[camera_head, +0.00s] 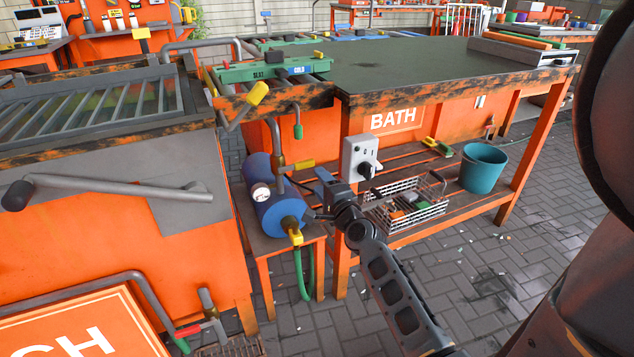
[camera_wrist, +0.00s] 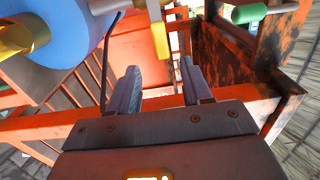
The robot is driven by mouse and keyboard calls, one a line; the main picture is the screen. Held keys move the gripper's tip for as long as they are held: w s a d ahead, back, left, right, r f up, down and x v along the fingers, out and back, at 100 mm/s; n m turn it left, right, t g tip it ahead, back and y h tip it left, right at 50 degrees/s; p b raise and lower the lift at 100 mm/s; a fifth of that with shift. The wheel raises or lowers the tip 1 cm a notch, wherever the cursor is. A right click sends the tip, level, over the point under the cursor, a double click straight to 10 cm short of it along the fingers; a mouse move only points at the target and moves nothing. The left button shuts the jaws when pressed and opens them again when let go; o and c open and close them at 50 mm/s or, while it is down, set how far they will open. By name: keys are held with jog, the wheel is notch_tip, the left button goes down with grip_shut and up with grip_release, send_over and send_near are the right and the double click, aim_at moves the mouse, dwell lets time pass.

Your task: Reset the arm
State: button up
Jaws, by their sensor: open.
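My arm (camera_head: 392,285) reaches up from the lower right of the head view toward the bath bench. My gripper (camera_head: 322,183) is at its far end, just right of a blue cylinder (camera_head: 277,212) with a gauge and yellow taps. In the wrist view my gripper (camera_wrist: 158,82) shows two grey fingers spread apart, with nothing between them. The blue cylinder is close by at the upper left there (camera_wrist: 62,35). The head view does not show the fingertips clearly against the parts behind them.
The orange bath bench (camera_head: 450,85) has a white switch box (camera_head: 360,157) on its front. Its lower shelf holds a wire basket (camera_head: 408,205) and a teal bucket (camera_head: 483,167). A green hose (camera_head: 302,275) hangs below the cylinder. The paved floor (camera_head: 490,270) at right is mostly clear.

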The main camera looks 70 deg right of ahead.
dwell(0.3)
jog(key=a+f+n+t+y, duration=0.1)
jog(key=a+f+n+y, duration=0.2)
jog(key=a+n, duration=0.55)
jog(key=s+a+r+n+t+y, duration=0.1)
jog(key=s+a+n+y, duration=0.3)
jog(key=a, duration=0.6)
jog(key=s+a+r+n+t+y, duration=0.15)
jog(key=s+a+n, duration=0.3)
jog(key=a, duration=0.55)
jog(key=s+a+r+n+y, duration=0.2)
jog(key=s+a+n, duration=0.25)
jog(key=a, duration=0.55)
jog(key=s+a+r+n+y, duration=0.4)
jog(key=s+a+r+n, duration=0.1)
jog(key=a+r+n, duration=0.15)
notch_tip(320, 180, up, 18)
jog(key=p, duration=1.9)
jog(key=shift+w+d+h, duration=0.25)
jog(key=shift+d+h, duration=0.1)
jog(key=shift+d, duration=0.1)
